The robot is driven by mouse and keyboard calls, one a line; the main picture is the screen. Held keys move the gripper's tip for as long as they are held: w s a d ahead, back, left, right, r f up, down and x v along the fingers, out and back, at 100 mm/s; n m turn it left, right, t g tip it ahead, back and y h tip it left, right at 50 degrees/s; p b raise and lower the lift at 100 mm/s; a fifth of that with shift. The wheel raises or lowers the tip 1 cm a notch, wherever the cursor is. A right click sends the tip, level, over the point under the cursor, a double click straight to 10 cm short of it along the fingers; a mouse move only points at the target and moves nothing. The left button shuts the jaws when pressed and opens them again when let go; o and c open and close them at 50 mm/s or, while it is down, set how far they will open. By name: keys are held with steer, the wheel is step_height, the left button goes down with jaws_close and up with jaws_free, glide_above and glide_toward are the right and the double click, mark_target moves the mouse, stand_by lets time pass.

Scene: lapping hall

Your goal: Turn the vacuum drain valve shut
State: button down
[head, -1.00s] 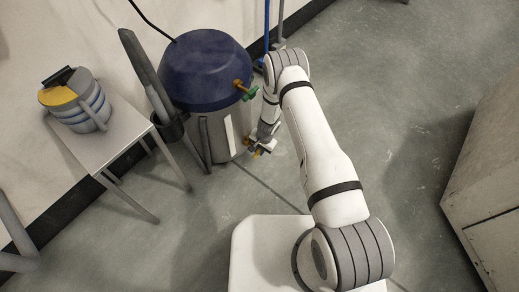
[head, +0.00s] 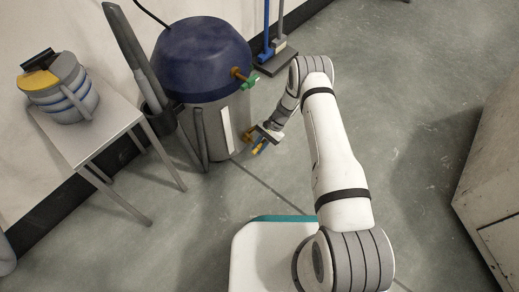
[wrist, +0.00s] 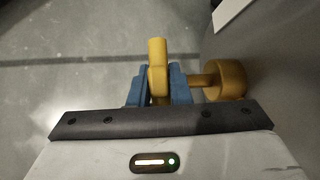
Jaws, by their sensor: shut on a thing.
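The vacuum is a grey drum (head: 233,145) with a dark blue lid (head: 203,60), standing at the upper left of the head view. Its low brass drain valve (head: 248,134) sticks out of the drum's right side near the floor. In the wrist view the valve's brass body (wrist: 228,79) is at the right, with a yellow handle (wrist: 157,52) left of it. My gripper (head: 260,147) is at this valve, low beside the drum. In the wrist view its blue fingers (wrist: 158,88) are shut on the yellow handle, one on each side. The handle's lower part is hidden.
A green-handled tap (head: 250,82) sits higher on the drum, above my gripper. A small table (head: 85,145) with a banded pot (head: 60,90) stands left. A blue broom (head: 266,45) leans behind. A pale cabinet (head: 490,185) is at the right. The middle floor is clear.

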steer(key=shift+d+f, duration=0.1)
stand_by(0.4)
steer(key=c, duration=1.3)
jaws_free()
steer(key=shift+c, duration=0.2)
steer(key=p+v, duration=0.2)
steer(key=v, duration=0.5)
steer(key=shift+w+d+r+p, duration=0.15)
steer(key=shift+w+r+p, duration=0.1)
steer(key=shift+p, duration=0.1)
